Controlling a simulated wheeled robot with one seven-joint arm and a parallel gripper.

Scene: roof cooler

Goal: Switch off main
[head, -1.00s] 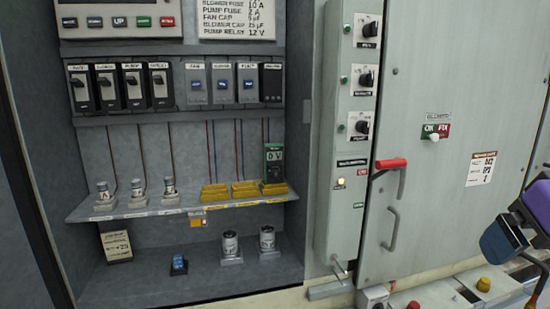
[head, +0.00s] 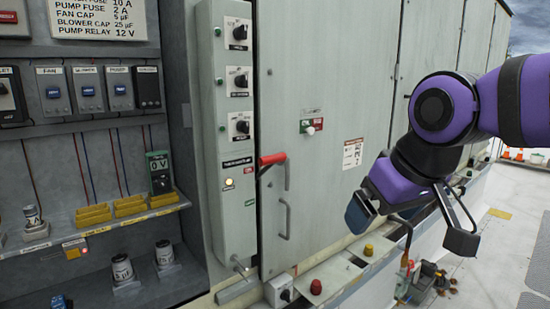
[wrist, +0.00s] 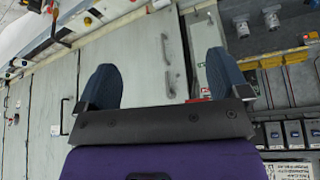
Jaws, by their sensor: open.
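A red-handled lever (head: 273,159) sticks out at the border between the narrow control panel (head: 228,200) and the large grey door (head: 320,80) in the head view. Small labels beside it are too small to read. A bit of red shows there beside the right finger, mostly hidden.
Three rotary knobs (head: 242,126) sit on the narrow panel. A bar handle (head: 284,218) is on the door below the lever. The open fuse cabinet (head: 120,50) is at left. Several buttons line the low ledge (head: 330,280). Roof floor is open at right.

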